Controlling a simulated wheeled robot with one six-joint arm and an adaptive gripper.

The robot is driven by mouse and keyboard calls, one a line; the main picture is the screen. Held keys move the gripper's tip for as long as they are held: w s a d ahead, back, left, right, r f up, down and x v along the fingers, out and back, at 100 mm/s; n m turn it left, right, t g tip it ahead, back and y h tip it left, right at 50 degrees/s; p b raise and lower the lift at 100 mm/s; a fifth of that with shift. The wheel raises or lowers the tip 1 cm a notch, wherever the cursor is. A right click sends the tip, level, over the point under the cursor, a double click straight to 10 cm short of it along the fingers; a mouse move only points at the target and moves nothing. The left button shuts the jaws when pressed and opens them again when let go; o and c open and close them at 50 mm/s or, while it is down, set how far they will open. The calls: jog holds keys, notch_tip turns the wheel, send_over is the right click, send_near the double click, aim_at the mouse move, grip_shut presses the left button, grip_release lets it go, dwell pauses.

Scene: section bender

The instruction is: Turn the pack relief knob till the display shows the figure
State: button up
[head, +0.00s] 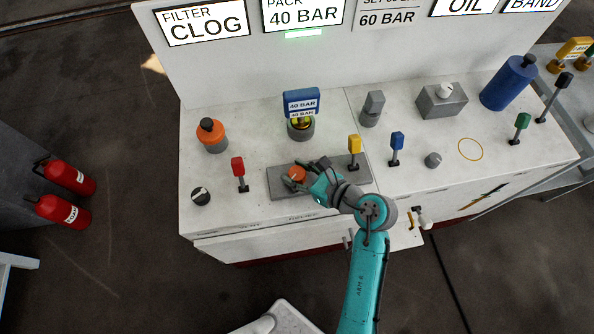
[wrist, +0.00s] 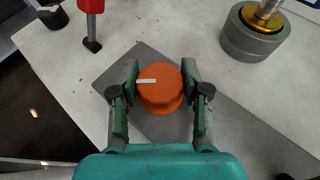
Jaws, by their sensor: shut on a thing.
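An orange knob (wrist: 160,92) with a white mark on its top sits on a grey plate (head: 338,178) on the bench; the mark points left in the wrist view. In the head view the knob (head: 296,173) is partly covered by my gripper (head: 302,178). My gripper's two fingers are shut on the knob's sides, and it also shows in the wrist view (wrist: 160,85). On the back panel, the pack display (head: 304,14) reads 40 BAR, with a green lit bar under it. A blue tag (head: 301,102) over a gauge also reads 40 BAR.
A red lever (head: 238,168) stands left of the plate, and a yellow lever (head: 354,146) stands at its right end. A blue lever (head: 396,142), an orange-capped knob (head: 210,131) and a black knob (head: 200,196) stand nearby. Other displays include FILTER CLOG (head: 207,24) and 60 BAR (head: 387,18).

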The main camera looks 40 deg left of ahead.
jog(key=shift+n+g, duration=0.4)
jog(key=shift+g, duration=0.1)
jog(key=n+g, duration=0.2)
jog(key=g, duration=0.1)
jog(key=shift+w+n, duration=0.1)
jog(key=shift+n, duration=0.3)
jog(key=shift+n+g+h, duration=1.5)
jog(key=shift+n+g, duration=0.6)
jog(key=shift+g, duration=0.1)
jog(key=o, duration=1.2)
jog(key=shift+c, duration=0.2)
